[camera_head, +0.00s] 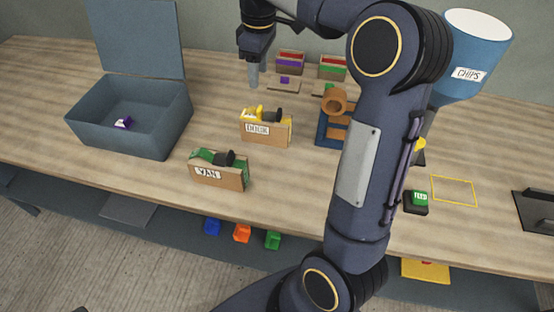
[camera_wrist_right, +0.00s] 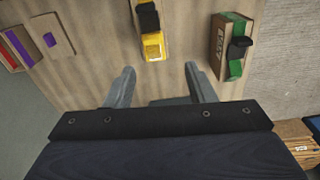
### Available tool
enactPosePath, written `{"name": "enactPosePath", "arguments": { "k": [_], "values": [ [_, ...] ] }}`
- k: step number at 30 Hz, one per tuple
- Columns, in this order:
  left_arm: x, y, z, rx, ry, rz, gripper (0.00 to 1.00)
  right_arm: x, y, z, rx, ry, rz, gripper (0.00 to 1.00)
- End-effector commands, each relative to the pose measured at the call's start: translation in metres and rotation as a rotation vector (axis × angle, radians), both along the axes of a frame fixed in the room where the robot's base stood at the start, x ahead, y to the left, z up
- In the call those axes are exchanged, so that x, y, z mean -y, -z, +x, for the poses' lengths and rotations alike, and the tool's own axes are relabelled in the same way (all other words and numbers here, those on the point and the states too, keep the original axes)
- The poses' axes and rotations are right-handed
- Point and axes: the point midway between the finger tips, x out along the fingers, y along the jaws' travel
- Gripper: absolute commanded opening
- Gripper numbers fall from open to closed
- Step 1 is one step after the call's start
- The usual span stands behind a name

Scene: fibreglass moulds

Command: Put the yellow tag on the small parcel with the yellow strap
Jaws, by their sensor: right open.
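A small brown parcel (camera_head: 262,138) labelled with a word like "DOCK" stands mid-table with yellow and black on top; its yellow part (camera_wrist_right: 153,46) shows in the right wrist view. I cannot make out a separate yellow tag for certain. A small yellow piece (camera_head: 420,143) shows beside my arm under the hopper, partly hidden. My right gripper (camera_head: 254,84) is open and points down, behind and left of this parcel. Its fingers (camera_wrist_right: 160,90) stand apart in the right wrist view, with no object visibly held. My left gripper is out of view.
A "VAN" parcel (camera_head: 217,175) with green stands at the front. An open grey box (camera_head: 115,140) holds a purple piece (camera_head: 123,122). Two small boxes stand behind. A "CHIPS" hopper (camera_head: 468,50), green button (camera_head: 419,198) and yellow outline (camera_head: 454,203) are right. My arm hides table area.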

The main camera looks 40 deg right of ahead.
Motion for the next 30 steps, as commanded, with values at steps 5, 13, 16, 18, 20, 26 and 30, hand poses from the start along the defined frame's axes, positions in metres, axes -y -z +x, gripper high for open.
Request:
{"name": "enactPosePath", "arguments": {
  "k": [5,13,16,18,20,26,30],
  "values": [
    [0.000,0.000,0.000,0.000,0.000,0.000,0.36,-0.024,-0.010,-0.079,0.119,0.194,0.120,0.50],
    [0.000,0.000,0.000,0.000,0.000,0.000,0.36,-0.088,0.033,-0.203,0.256,0.563,0.363,0.50],
    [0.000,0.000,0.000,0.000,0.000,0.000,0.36,-0.106,0.054,-0.231,0.276,0.665,0.430,0.50],
    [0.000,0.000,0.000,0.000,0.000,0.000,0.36,-0.115,0.066,-0.243,0.285,0.716,0.463,0.50],
    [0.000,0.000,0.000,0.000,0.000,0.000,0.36,-0.120,0.073,-0.250,0.289,0.745,0.483,0.50],
    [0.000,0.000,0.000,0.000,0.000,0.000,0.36,-0.124,0.080,-0.255,0.291,0.771,0.498,0.50],
    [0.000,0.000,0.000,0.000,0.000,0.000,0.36,-0.124,0.080,-0.255,0.289,0.770,0.497,0.50]
  ]
}}
